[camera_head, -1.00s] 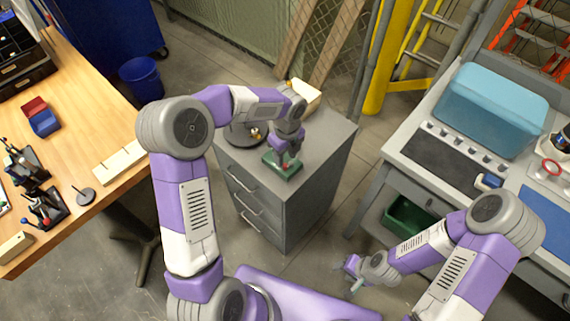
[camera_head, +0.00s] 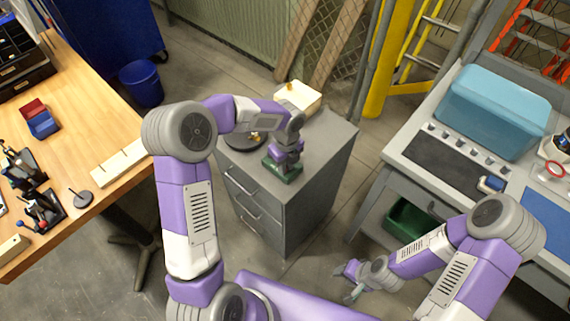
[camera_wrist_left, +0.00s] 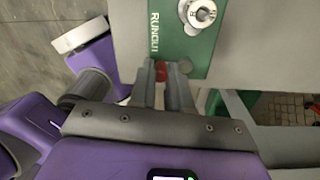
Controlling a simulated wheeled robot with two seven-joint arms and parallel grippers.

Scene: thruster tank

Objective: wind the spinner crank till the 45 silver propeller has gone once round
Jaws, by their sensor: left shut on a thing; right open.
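The spinner has a green base (camera_head: 283,174) on top of the grey drawer cabinet. In the left wrist view its green plate (camera_wrist_left: 172,35) bears the word RUNOUT and a round silver hub (camera_wrist_left: 201,13). My left gripper (camera_head: 285,165) points down over the base. In the left wrist view my left gripper (camera_wrist_left: 161,80) is shut on a small red knob (camera_wrist_left: 161,71), which I take for the crank's handle. The fingers hide most of the crank. I cannot make out the 45 silver propeller. My right gripper (camera_head: 347,281) is open and empty, low over the floor.
A dark round tray (camera_head: 243,142) with a brass-coloured piece lies behind my left wrist on the grey cabinet (camera_head: 320,165). A cream box (camera_head: 298,97) stands at its back edge. A wooden bench (camera_head: 95,120) is at left, a grey workbench (camera_head: 400,170) at right.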

